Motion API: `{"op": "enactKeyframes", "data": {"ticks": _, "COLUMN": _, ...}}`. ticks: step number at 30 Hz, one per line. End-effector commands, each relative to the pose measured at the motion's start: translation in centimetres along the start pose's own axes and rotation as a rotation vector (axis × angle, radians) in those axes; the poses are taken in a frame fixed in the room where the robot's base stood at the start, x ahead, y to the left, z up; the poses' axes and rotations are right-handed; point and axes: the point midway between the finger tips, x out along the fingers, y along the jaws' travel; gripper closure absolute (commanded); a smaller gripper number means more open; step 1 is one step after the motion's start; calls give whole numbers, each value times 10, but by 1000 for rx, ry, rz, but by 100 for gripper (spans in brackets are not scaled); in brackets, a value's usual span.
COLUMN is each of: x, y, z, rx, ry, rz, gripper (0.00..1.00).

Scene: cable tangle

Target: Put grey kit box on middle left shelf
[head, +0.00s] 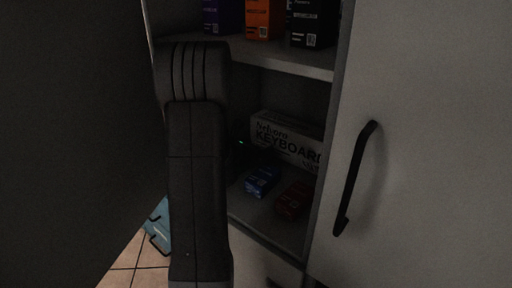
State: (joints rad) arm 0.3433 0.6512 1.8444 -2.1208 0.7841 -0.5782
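I cannot make out a grey kit box for certain. A pale grey-white box printed "KEYBOARD" (288,139) stands at the back of the lower visible shelf (265,217). My arm rises through the middle of the view and covers the cabinet's left part. A dark shape with a small green light shows just right of the arm, in front of the keyboard box's left end; it may be my wrist. My gripper's fingers are hidden or lost in the dark, so whether they hold anything does not show.
A blue box (263,181) and a red box (293,200) lie before the keyboard box. Purple (222,15), orange (264,18) and black (314,22) boxes stand on the upper shelf (290,63). A pale door with a black handle (355,180) is at right. A large dark panel (70,130) fills the left.

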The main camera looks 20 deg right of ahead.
Motion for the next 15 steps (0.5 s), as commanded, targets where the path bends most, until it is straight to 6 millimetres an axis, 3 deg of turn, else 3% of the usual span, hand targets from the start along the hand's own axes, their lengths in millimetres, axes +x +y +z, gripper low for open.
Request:
{"op": "enactKeyframes", "data": {"ticks": 10, "x": -2, "y": 0, "z": 5, "rx": -1, "ry": 0, "rz": 0, "gripper": 20}}
{"op": "enactKeyframes", "data": {"ticks": 15, "x": -36, "y": 1, "z": 4, "rx": -1, "ry": -1, "rz": 5, "gripper": 20}}
